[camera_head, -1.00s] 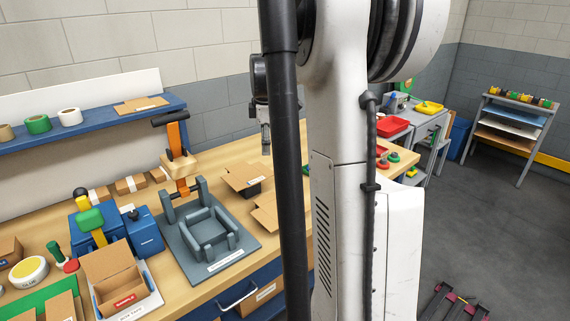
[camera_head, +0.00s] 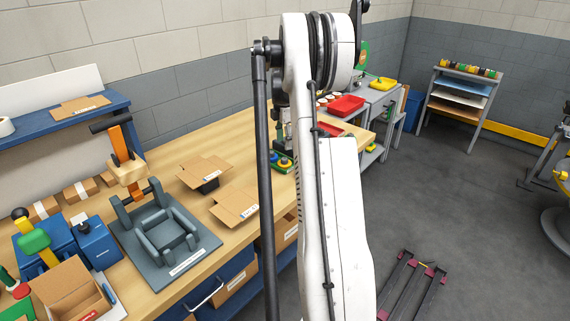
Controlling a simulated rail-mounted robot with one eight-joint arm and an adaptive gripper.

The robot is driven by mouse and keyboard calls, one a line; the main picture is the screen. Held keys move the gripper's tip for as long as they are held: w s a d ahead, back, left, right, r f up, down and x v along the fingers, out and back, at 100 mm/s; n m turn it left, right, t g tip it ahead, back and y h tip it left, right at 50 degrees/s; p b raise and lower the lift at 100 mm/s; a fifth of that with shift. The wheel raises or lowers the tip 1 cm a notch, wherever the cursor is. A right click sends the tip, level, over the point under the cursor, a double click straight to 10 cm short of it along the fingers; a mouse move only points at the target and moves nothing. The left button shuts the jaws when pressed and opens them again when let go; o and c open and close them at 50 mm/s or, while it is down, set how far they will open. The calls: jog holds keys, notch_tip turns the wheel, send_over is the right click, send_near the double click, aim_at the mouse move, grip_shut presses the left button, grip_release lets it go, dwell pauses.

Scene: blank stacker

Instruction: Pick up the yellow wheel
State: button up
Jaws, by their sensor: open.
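I cannot clearly make out a single yellow wheel. A green board (camera_head: 282,168) lies on the bench near its far end, with small round blue and yellow pieces (camera_head: 285,161) on it, partly hidden by my arm. My gripper (camera_head: 284,138) hangs just above and behind these pieces. It is open, small and dark in the picture, and partly covered by my arm. I cannot tell whether it touches anything.
A grey rack (camera_head: 456,101) at the back right bears a row of small coloured round things (camera_head: 470,69). A grey fixture (camera_head: 190,258) and open cartons (camera_head: 235,205) occupy the wooden bench (camera_head: 215,150).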

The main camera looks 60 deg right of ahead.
aim_at(284, 159)
notch_tip(284, 159, down, 3)
jog(key=shift+f, duration=0.2)
jog(key=shift+w+d+f+p, duration=0.1)
jog(key=shift+f+p, duration=0.05)
jog(key=shift+f, duration=0.7)
jog(key=shift+w+d+f+p, duration=0.1)
jog(key=shift+d+f+p, duration=0.1)
jog(key=shift+f, duration=0.65)
jog(key=shift+d+f+p, duration=0.1)
jog(key=shift+f+p, duration=0.05)
jog(key=shift+f, duration=0.7)
jog(key=shift+c, duration=0.4)
grip_shut()
